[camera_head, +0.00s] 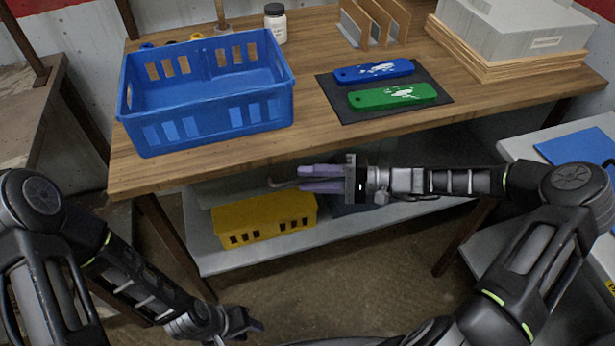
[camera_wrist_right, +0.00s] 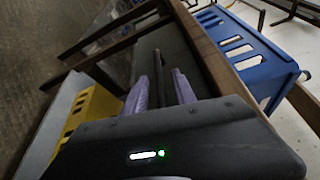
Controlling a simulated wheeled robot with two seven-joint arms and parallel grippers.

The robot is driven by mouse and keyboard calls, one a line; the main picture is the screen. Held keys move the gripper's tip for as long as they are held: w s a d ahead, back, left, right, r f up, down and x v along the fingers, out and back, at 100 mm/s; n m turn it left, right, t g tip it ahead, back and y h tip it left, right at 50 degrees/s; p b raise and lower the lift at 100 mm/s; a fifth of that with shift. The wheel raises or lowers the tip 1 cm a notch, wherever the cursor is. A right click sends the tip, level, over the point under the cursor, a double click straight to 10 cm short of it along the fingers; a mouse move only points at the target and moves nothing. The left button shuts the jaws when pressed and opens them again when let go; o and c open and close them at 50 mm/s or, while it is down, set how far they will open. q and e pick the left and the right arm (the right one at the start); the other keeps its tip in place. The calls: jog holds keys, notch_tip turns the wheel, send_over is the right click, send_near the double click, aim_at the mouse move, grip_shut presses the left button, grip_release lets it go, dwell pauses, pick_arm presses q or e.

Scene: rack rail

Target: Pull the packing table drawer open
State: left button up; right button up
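The packing table (camera_head: 190,170) has a wooden top, and its drawer sits under the front edge. The dark drawer front (camera_wrist_right: 172,50) shows in the right wrist view; in the head view it is mostly hidden by the tabletop and my right arm. A thin bar that looks like the drawer handle (camera_wrist_right: 158,72) lies between the fingers of my right gripper (camera_wrist_right: 160,92). The fingers stand apart, and I see no firm contact. My right gripper also shows in the head view (camera_head: 320,179), just below the table edge. My left gripper (camera_head: 250,325) hangs low at the bottom, away from the table; its fingers are unclear.
A blue crate (camera_head: 210,127), a bottle (camera_head: 275,25), a blue case (camera_head: 373,71) and a green case (camera_head: 392,95) on a dark mat (camera_head: 343,109) are on the tabletop. A yellow bin (camera_head: 265,216) stands on the lower shelf (camera_head: 225,262). Floor in front is clear.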

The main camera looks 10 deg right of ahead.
jog(key=shift+w+a, duration=0.1)
jog(key=shift+a, duration=0.35)
jog(key=shift+c, duration=0.4)
grip_shut()
jog(key=shift+f, duration=0.1)
dwell(0.6)
